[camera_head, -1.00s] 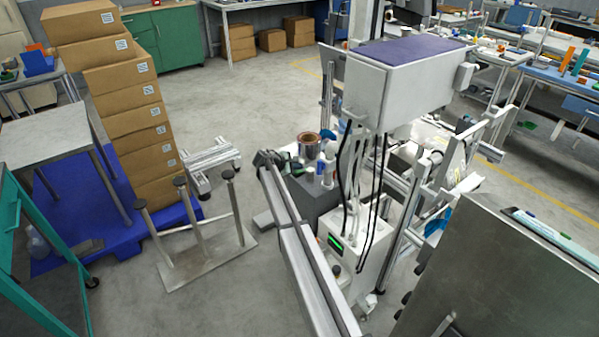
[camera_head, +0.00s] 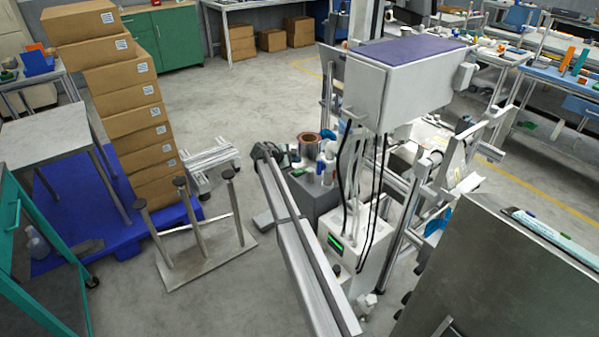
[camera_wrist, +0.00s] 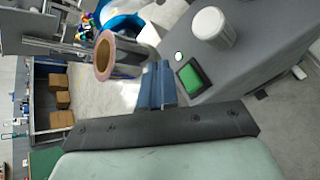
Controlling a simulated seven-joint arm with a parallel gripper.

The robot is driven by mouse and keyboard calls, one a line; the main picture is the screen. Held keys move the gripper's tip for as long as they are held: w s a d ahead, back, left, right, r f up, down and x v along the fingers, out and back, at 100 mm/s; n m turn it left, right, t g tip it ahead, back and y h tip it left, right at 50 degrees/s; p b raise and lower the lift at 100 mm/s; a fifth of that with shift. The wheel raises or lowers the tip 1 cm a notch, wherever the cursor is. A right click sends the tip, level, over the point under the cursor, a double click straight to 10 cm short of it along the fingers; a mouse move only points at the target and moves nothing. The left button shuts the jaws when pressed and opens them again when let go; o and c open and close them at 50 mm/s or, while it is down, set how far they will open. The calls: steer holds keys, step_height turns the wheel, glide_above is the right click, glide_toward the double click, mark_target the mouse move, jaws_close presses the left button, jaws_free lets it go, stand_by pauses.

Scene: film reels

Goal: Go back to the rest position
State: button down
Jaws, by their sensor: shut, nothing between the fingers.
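My gripper (camera_wrist: 157,86) is shut and empty in the wrist view, its blue-grey fingers pressed together. It is beside a dark grey block carrying a green button (camera_wrist: 190,76) and a white cylinder (camera_wrist: 212,27). A film reel (camera_wrist: 104,56) with a copper-coloured rim lies just beyond the fingertips, to the left; I cannot tell the exact gap. In the head view the film reel (camera_head: 309,137) stands at the back of the grey block (camera_head: 322,198). My arm reaches up to the block's left side, and its fingertips are hard to make out there.
A tall white machine (camera_head: 395,85) with hanging black cables stands right of the block. A metal stand with three posts (camera_head: 190,268) is on the floor to the left. Stacked boxes (camera_head: 125,95) rest on a blue pallet (camera_head: 122,245). Open floor (camera_head: 255,95) lies behind.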

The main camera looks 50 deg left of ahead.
steer(key=shift+s+r, duration=0.15)
steer(key=shift+r, duration=0.65)
